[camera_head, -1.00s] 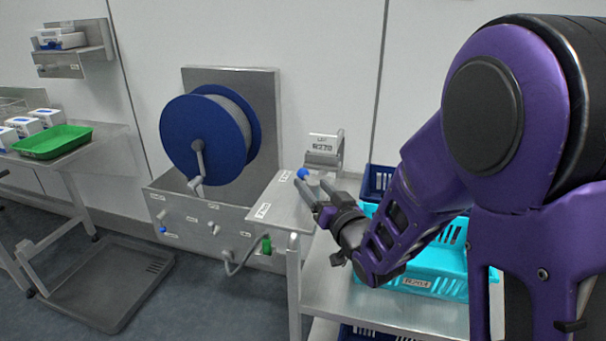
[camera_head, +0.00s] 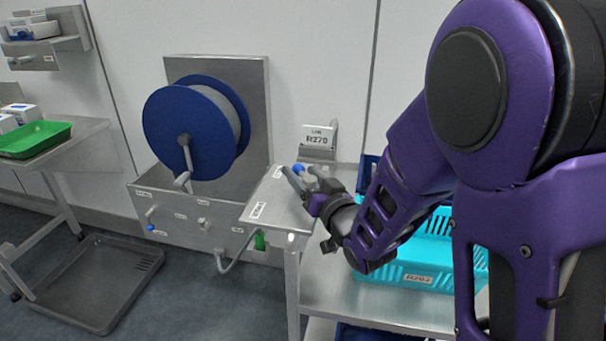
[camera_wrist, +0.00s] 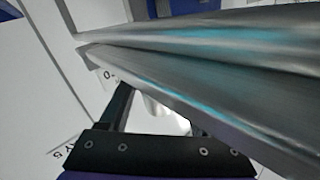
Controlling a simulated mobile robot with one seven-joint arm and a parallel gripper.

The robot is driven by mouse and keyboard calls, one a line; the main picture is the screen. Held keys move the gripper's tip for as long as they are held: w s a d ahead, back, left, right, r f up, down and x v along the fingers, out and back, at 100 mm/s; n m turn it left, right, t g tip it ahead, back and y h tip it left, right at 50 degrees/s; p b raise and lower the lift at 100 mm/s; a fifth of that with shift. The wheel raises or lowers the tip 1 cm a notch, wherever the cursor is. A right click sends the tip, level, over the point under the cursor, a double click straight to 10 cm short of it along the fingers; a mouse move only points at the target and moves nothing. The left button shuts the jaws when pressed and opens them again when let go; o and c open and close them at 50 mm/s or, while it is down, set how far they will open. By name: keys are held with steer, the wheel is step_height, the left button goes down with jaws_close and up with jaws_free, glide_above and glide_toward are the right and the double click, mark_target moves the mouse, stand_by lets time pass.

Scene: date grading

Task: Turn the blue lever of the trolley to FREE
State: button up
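The blue lever's knob (camera_head: 298,168) shows in the head view on a labelled steel top (camera_head: 270,195) at the trolley's left end. The label text there is too small to read. My gripper (camera_head: 303,177) is at the lever, with its two grey fingers apart and the blue knob seen between or just behind their tips. I cannot tell whether they touch it. In the wrist view the black gripper body (camera_wrist: 155,155) shows at the bottom; the knob is not visible there. The trolley (camera_head: 370,300) is steel and carries a teal crate (camera_head: 420,262).
A blue reel (camera_head: 165,135) on a steel stand is to the left. A dark floor tray (camera_head: 90,285) and a green tray (camera_head: 35,140) on a side table lie farther left.

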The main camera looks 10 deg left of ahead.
mark_target(307, 182)
jaws_close()
